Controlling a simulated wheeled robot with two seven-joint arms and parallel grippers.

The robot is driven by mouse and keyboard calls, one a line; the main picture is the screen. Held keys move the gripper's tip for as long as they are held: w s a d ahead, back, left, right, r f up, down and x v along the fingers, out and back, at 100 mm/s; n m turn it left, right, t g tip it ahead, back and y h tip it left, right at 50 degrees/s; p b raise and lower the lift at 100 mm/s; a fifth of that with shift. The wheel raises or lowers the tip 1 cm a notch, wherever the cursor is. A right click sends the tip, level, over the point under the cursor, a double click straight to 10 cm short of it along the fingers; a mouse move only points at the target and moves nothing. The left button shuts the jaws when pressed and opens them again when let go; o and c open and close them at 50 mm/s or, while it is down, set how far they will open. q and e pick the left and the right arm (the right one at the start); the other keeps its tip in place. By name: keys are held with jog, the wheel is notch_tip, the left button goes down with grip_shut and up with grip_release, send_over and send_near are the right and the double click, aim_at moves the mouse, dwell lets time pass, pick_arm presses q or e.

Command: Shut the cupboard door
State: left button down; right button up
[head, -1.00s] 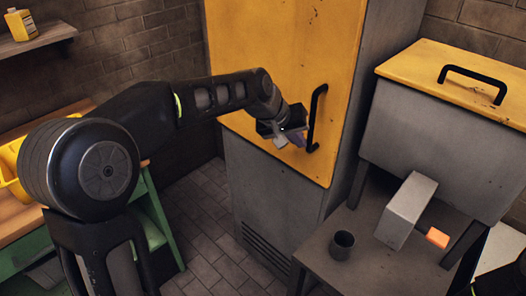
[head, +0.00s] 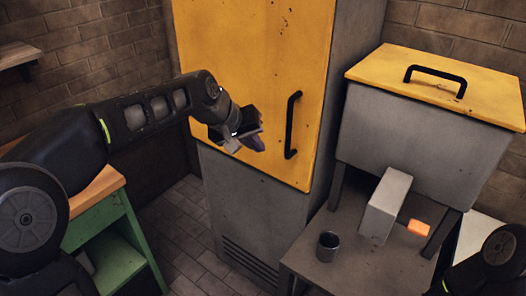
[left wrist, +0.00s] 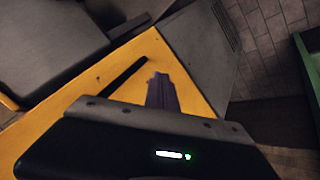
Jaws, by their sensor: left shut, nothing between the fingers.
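The cupboard's yellow door (head: 250,60) looks flush, or nearly so, with the grey cupboard body (head: 245,210); a small gap cannot be ruled out. Its black upright handle (head: 293,125) is near the lower right edge. My left gripper (head: 256,144) is shut and empty in front of the door's lower part, left of the handle and apart from it. Whether the fingertips touch the door cannot be told. In the left wrist view the shut fingers (left wrist: 162,93) appear over the yellow door (left wrist: 140,52), beside the handle (left wrist: 115,78). My right gripper is not visible.
Right of the cupboard stands a grey box with a yellow lid (head: 400,65) above a grey table (head: 335,268). The table holds a dark cup (head: 328,246), a grey block (head: 385,207) and an orange block (head: 418,229). A green workbench (head: 118,240) is at left.

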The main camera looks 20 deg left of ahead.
pick_arm(q)
jog(key=v, duration=0.2)
jog(key=d+v, duration=0.1)
jog(key=v, duration=0.2)
jog(key=shift+s+r+b, duration=0.3)
jog(key=shift+s+r, duration=0.05)
notch_tip(320, 180, down, 33)
jog(key=s+d+g+y, duration=0.1)
jog(key=s+d+g, duration=0.2)
jog(key=s+f+g, duration=0.1)
jog(key=s+f, duration=0.7)
jog(key=f, duration=0.3)
jog(key=s+d+f+g, duration=0.1)
jog(key=s+d+f, duration=0.15)
jog(key=s, duration=0.45)
jog(key=s+d+f+g+h, duration=0.1)
jog(key=s+d+f, duration=0.1)
jog(key=s+f, duration=0.35)
jog(key=s+d+f, duration=0.2)
jog(key=s, duration=0.6)
jog(key=shift+m+h, duration=0.3)
jog(key=shift+m, duration=0.4)
jog(key=w+d+r, duration=0.1)
jog(key=w, duration=0.1)
jog(key=w+d+r, duration=0.1)
jog(key=shift+w+d+r, duration=0.2)
jog(key=shift+w+d, duration=0.15)
jog(key=shift+d, duration=0.05)
